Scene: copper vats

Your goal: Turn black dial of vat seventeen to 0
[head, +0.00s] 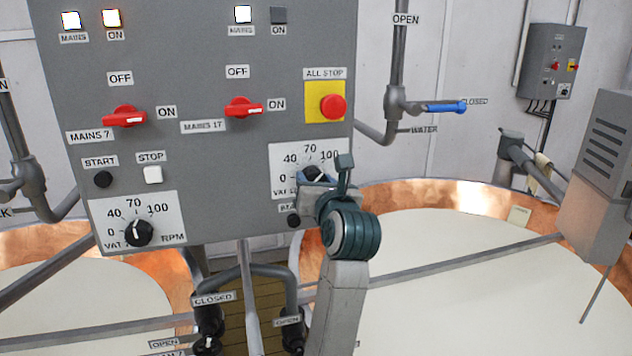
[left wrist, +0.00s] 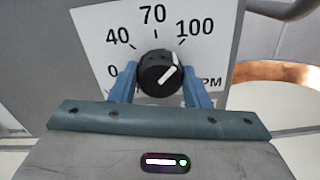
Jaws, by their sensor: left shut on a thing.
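The black dial (head: 312,173) under the MAINS 17 switch sits on a white scale plate marked 0, 40, 70 and 100. In the left wrist view the dial (left wrist: 152,76) has a white pointer line aimed to the upper right, toward 100. My left gripper (left wrist: 159,84) has its blue fingers on either side of the dial, shut on it. In the head view my left gripper (head: 315,180) covers the lower part of the plate and most of its VAT label. My right gripper is not in view.
A second black dial (head: 139,232) is at the panel's lower left. Red MAINS 7 (head: 124,117) and MAINS 17 (head: 243,107) switches and a red ALL STOP button (head: 333,107) are above. A blue-handled water valve (head: 445,107) is right of the panel. Copper vats (head: 470,194) stand behind.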

